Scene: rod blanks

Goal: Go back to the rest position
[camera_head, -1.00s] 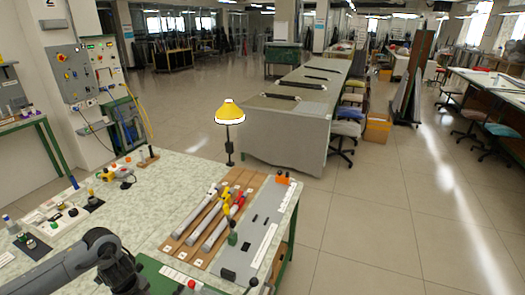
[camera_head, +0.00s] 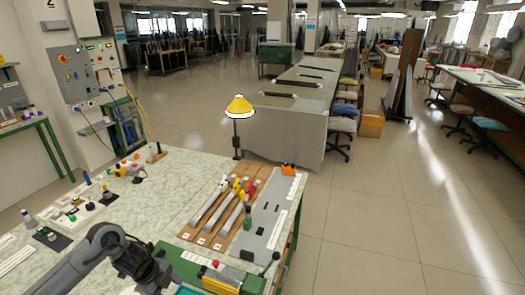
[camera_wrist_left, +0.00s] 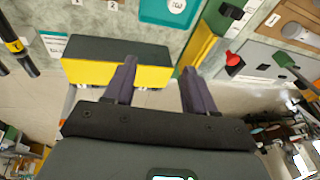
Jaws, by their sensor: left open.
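My left arm comes in from the lower left in the head view, over the near edge of the workbench (camera_head: 150,215). In the left wrist view my left gripper (camera_wrist_left: 159,66) shows two dark fingers spread apart with nothing held between them. A dark block with a yellow side (camera_wrist_left: 115,62) lies beyond the fingers, partly overlapped by the left one. Grey rods (camera_head: 233,213) with white, yellow and red ends lie side by side on a wooden rack (camera_head: 188,234), away from the arm. My right gripper is not in view.
A yellow lamp (camera_head: 238,107) stands at the bench's far edge. A grey panel (camera_head: 268,222) lies right of the rack, and a green box (camera_head: 180,262) is beside my arm. A teal tray (camera_wrist_left: 165,12) shows in the wrist view. Open floor (camera_head: 370,225) lies to the right.

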